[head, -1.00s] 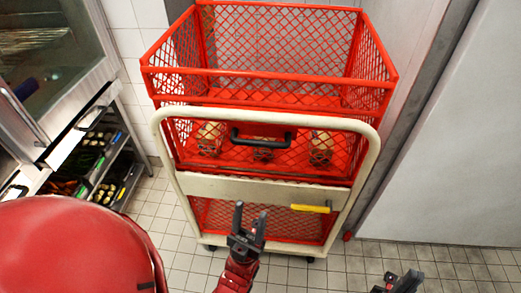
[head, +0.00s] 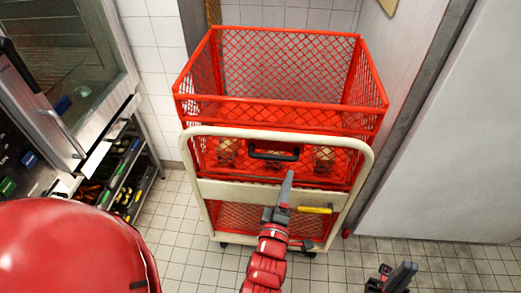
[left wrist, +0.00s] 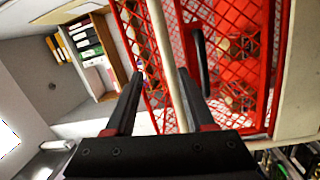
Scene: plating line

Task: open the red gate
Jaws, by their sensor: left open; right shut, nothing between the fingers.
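The red gate is the red mesh front of a wheeled cage cart (head: 280,113), with a black bar handle (head: 274,152) near its upper middle. A cream tube frame (head: 192,160) with a cross plate stands in front of the mesh. My left gripper (head: 286,186) is open, below the handle and in front of the cross plate. In the left wrist view the open fingers (left wrist: 167,60) point toward the red mesh; a cream tube shows between them and the black handle (left wrist: 203,60) is just right of them. My right gripper (head: 394,277) is shut and empty at the lower right.
Several jars (head: 323,158) sit behind the mesh. A glass-door appliance and a shelf (head: 128,175) stand at the left, a grey wall panel at the right. The tiled floor in front is clear.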

